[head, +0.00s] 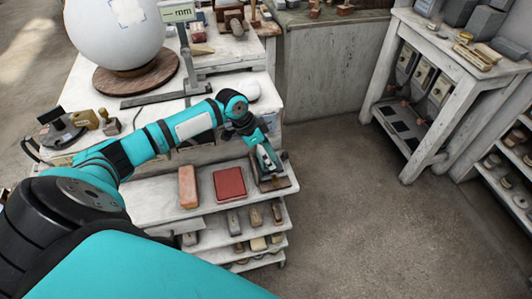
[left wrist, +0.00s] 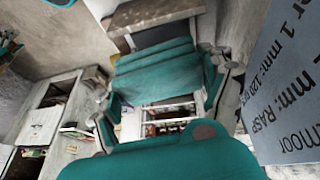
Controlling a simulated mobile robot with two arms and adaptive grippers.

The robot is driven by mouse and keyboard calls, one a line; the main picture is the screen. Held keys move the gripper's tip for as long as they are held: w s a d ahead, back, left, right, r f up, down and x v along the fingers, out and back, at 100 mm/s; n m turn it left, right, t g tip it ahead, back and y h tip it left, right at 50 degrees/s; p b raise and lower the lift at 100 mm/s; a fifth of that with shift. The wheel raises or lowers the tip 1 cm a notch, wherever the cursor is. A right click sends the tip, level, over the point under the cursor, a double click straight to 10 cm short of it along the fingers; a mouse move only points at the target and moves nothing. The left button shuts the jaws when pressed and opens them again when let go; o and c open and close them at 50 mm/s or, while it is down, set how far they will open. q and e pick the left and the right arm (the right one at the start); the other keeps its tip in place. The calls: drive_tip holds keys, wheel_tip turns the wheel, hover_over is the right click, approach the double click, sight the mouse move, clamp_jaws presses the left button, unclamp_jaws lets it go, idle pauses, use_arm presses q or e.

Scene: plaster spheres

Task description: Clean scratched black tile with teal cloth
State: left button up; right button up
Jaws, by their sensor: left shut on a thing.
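My left gripper (head: 266,160) reaches down to the right end of the white shelf unit's upper shelf. In the left wrist view it (left wrist: 162,88) is shut on a folded teal cloth (left wrist: 155,72), which spans between its fingers. A dark, flat surface that looks like the black tile (left wrist: 166,33) shows just beyond the cloth, beside a grey-brown edge. The cloth and gripper hide part of it, and I cannot tell whether the cloth touches it. No scratches can be made out. My right gripper is in neither view.
A red tile (head: 229,184) and a terracotta block (head: 187,187) lie on the same shelf, left of the gripper. A large white sphere (head: 115,30) stands on a round wooden base on the table above. A lettered grey panel (left wrist: 285,85) is close at right in the wrist view.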

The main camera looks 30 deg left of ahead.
use_arm(q)
drive_tip(key=shift+r, duration=0.6)
drive_tip(key=shift+w+a+r, duration=0.1)
drive_tip(key=shift+r, duration=0.9)
drive_tip(key=shift+w+a+r, duration=0.1)
drive_tip(key=shift+r, duration=0.85)
